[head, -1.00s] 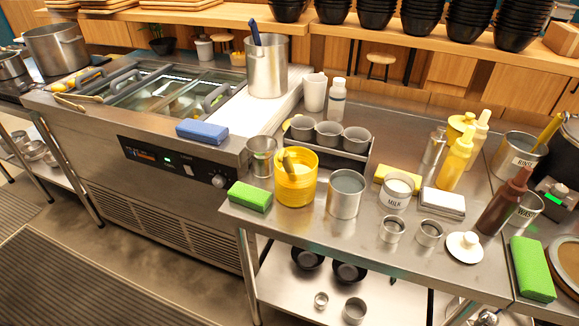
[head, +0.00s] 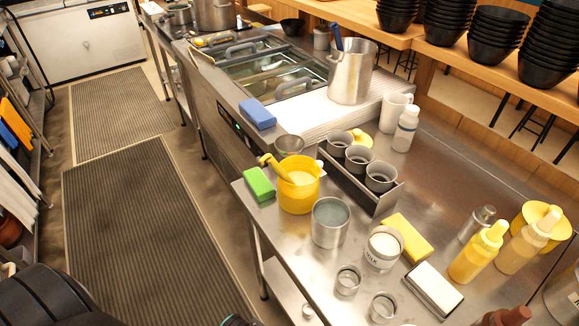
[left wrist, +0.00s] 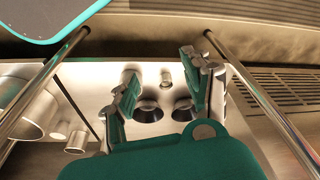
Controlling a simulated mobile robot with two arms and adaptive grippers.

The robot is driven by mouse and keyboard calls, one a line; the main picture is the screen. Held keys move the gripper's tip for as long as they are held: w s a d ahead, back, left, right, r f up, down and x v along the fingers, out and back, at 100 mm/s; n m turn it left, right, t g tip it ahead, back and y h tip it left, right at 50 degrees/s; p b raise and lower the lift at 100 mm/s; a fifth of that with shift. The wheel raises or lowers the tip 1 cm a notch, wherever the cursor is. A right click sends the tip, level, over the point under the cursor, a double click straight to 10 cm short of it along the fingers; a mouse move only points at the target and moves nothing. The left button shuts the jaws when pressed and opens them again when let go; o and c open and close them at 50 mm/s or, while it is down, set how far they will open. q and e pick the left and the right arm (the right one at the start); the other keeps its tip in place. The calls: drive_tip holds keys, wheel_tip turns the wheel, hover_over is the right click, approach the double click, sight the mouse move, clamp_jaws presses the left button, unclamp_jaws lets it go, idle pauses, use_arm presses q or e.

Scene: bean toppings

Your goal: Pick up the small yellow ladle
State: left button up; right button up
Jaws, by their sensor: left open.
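A ladle with a yellow handle (head: 275,168) stands in a yellow container (head: 299,197) near the left front of the steel counter. Its handle leans over the left rim; its bowl is hidden inside. My left gripper (left wrist: 163,88) shows in the left wrist view with its two teal-padded fingers spread and nothing between them. It faces the lower shelf under a counter, apart from the ladle. In the head view no gripper fingers show. My right gripper is not in view.
A green sponge (head: 260,184) lies left of the yellow container, and a metal cup (head: 289,147) stands behind it. A steel pot (head: 330,221) stands to its right. The floor mat (head: 150,240) is clear.

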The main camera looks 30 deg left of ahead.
use_arm(q)
drive_tip(key=w+r+p, duration=0.2)
drive_tip(key=w+r, duration=0.1)
drive_tip(key=r, duration=0.8)
wheel_tip(320, 180, up, 46)
drive_tip(key=m+t+h+p, duration=0.1)
drive_tip(key=m+h+p, duration=0.1)
drive_tip(key=m+p, duration=0.2)
hover_over(270, 155)
drive_tip(key=s+a, duration=0.2)
drive_tip(key=s, duration=0.2)
drive_tip(key=x, duration=0.4)
drive_tip(key=p+x, duration=0.1)
drive_tip(key=x, duration=0.2)
drive_tip(key=p+x, duration=0.1)
drive_tip(key=x, duration=0.3)
drive_tip(key=shift+w+f, duration=0.25)
drive_tip(key=shift+w, duration=0.15)
drive_tip(key=p+x, duration=0.2)
drive_tip(key=x, duration=0.2)
drive_tip(key=shift+f+p, duration=0.3)
drive_tip(key=shift+f, duration=0.1)
drive_tip(key=shift+w+f, duration=0.1)
drive_tip(key=shift+f, duration=0.3)
drive_tip(key=c, duration=0.5)
clamp_jaws()
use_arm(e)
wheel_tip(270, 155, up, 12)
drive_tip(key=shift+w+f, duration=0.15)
